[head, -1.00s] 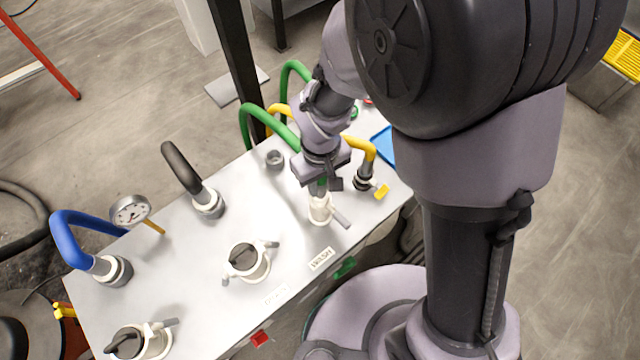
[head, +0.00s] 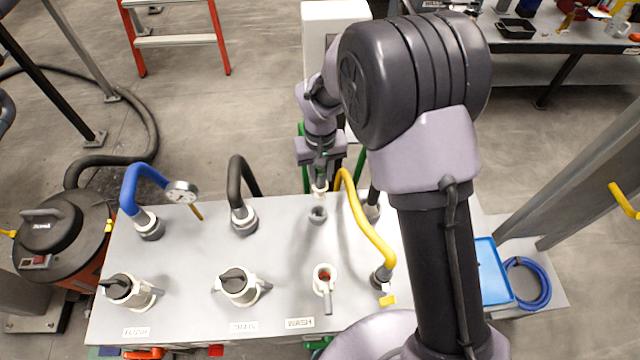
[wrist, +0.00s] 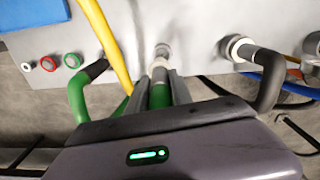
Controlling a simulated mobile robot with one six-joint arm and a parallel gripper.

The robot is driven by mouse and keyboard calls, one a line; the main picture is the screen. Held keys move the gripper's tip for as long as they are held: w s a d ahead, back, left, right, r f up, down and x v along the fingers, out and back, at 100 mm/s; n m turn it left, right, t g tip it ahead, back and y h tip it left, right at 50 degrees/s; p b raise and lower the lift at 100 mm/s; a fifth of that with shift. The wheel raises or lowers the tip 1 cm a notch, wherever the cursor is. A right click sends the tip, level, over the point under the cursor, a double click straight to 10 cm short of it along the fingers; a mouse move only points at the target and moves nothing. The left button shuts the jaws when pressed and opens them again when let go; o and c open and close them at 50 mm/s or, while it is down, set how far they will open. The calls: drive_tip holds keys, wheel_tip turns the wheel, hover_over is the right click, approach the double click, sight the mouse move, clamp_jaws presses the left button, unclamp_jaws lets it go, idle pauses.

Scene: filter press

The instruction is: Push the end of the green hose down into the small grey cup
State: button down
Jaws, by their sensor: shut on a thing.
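My gripper (head: 319,176) is shut on the green hose (wrist: 159,96), just behind its pale end. The pale hose end (head: 319,191) points down, close to the small grey cup (head: 318,214) on the panel. In the head view the end shows just behind and above the cup's rim, not inside it. In the wrist view the pale end (wrist: 160,66) lies between the fingertips and the cup (wrist: 162,51), nearly in line with it. Whether they touch cannot be told.
The wash socket (head: 325,277) stands open in front, reddish inside. A yellow hose (head: 363,222) arches close on the right. The panel between cup and black hose is clear.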

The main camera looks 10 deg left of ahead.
sight(317, 189)
drive_tip(key=shift+a+f, duration=0.35)
drive_tip(key=shift+f, duration=0.05)
wheel_tip(317, 189, down, 6)
drive_tip(key=b, duration=0.4)
drive_tip(key=shift+b, duration=0.4)
wheel_tip(317, 189, down, 6)
drive_tip(key=b, duration=0.4)
drive_tip(key=shift+f+b, duration=0.15)
drive_tip(key=shift+b, duration=0.2)
idle(1.1)
drive_tip(key=c, duration=1.1)
unclamp_jaws()
drive_tip(key=shift+o, duration=0.2)
